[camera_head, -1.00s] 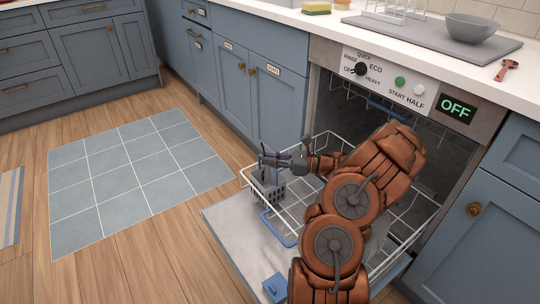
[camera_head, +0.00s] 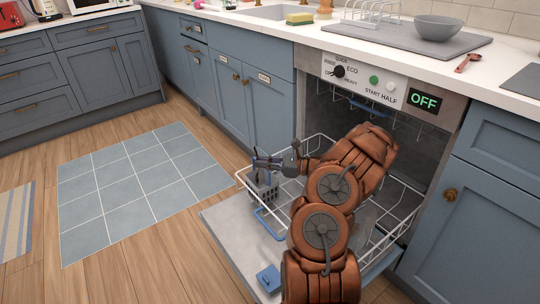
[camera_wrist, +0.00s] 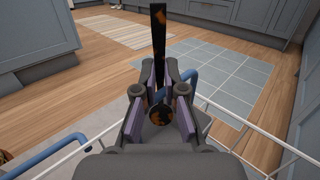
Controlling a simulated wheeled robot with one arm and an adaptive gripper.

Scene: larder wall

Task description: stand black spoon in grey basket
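The black spoon (camera_wrist: 158,48) with orange flecks shows in the wrist view. Its long handle rises up the picture and its rounded end sits low between the finger pads. My gripper (camera_wrist: 160,88) has its pads closed in on both sides of it. In the head view my gripper (camera_head: 262,161) is just above the grey basket (camera_head: 263,191), at the left front corner of the dishwasher rack. The basket shows only partly in the wrist view, behind the fingers. I cannot tell whether the spoon touches the basket.
The white wire rack (camera_head: 378,244) is pulled out over the open dishwasher door (camera_head: 222,224). A blue block (camera_head: 269,279) is on the door. Blue cabinets (camera_head: 232,98) stand behind. The floor to the left, with a tiled mat (camera_head: 130,185), is clear.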

